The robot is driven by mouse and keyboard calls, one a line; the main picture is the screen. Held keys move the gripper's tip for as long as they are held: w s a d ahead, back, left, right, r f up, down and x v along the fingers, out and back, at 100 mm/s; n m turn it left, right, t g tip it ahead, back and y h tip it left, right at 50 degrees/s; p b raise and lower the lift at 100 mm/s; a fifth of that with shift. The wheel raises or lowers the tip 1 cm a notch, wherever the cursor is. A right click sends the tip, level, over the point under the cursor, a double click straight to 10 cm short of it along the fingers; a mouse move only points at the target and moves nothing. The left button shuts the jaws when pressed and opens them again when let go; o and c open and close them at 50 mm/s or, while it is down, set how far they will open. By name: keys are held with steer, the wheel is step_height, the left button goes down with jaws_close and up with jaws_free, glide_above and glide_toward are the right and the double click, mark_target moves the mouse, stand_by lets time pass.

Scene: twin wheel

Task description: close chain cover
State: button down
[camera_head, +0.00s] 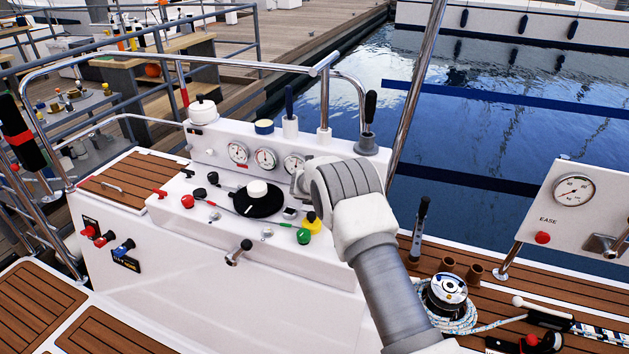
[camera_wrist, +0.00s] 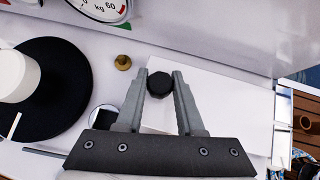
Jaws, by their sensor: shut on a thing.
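My gripper (camera_wrist: 160,95) has its two grey fingers on either side of a small black knob (camera_wrist: 160,83) in the wrist view, shut on it. The knob is at the upper left of a flat white panel (camera_wrist: 235,115), which seems to be the chain cover. My fingers and the dark gripper body hide part of the panel. In the head view my gripper (camera_head: 297,187) is at the right of the white console, below the gauges. My arm hides the knob and panel there. I cannot tell how far open the cover is.
A black disc with a white cylinder (camera_wrist: 18,75) lies left of my gripper, and a brass knob (camera_wrist: 122,62) is close by. A gauge (camera_head: 293,163) is behind. A yellow knob (camera_head: 312,222) and green knob (camera_head: 304,236) are near my arm. A winch (camera_head: 447,290) stands right.

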steer(key=shift+a+f, duration=0.1)
steer(key=shift+f, duration=0.05)
steer(key=c, duration=0.5)
jaws_free()
steer(key=v, duration=1.7)
steer(key=shift+s, duration=0.15)
steer(key=shift+r, duration=0.25)
